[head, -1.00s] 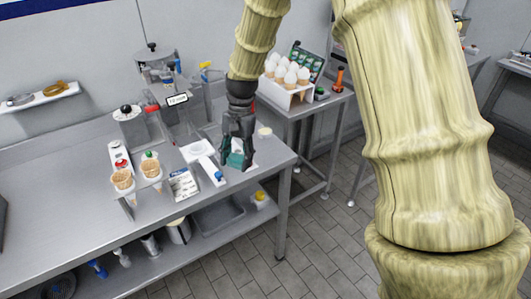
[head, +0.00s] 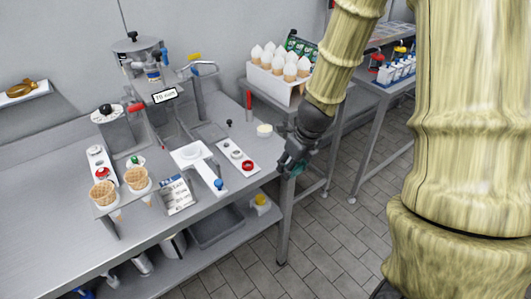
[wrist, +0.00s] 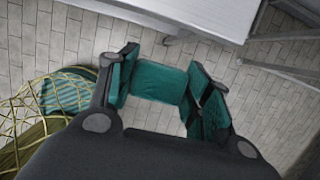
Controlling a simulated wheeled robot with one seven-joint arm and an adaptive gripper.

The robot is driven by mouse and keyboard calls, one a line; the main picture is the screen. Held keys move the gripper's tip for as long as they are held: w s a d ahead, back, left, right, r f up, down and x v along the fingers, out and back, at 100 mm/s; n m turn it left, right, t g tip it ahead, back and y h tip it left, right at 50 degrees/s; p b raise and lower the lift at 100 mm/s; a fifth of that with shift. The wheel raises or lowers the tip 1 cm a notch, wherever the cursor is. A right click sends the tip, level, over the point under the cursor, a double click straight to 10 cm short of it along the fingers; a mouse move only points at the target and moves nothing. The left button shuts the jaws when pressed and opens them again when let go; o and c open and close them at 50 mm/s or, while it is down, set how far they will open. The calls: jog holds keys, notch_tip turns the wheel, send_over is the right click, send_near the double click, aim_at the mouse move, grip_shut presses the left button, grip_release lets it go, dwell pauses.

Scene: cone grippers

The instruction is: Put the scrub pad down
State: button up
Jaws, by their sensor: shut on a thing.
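My gripper (head: 290,170) hangs just past the right end of the steel counter (head: 58,192) in the head view, beside the lower table that holds the cones. In the wrist view my gripper (wrist: 165,88) is shut on the teal scrub pad (wrist: 160,82), which spans the space between its two fingers. Below the pad in that view are floor tiles.
A white strip with red parts (head: 238,155) and a small cream tub (head: 264,130) lie near the counter's right end. A white rack of topped cones (head: 273,84) is behind.

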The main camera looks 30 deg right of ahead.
jog(key=p, duration=0.4)
send_over(267, 153)
jog(key=s, duration=0.1)
jog(key=shift+d+f, duration=0.1)
jog(key=shift+f, duration=0.55)
jog(key=shift+s+p+x, duration=0.2)
jog(key=shift+p+x, duration=0.05)
jog(key=shift+x, duration=0.65)
jog(key=shift+s+p+x, duration=0.2)
jog(key=shift+x, duration=0.7)
jog(key=shift+d+f, duration=0.1)
jog(key=shift+f, duration=0.1)
jog(key=o, duration=0.9)
jog(key=b+v, duration=0.1)
jog(key=v, duration=1.1)
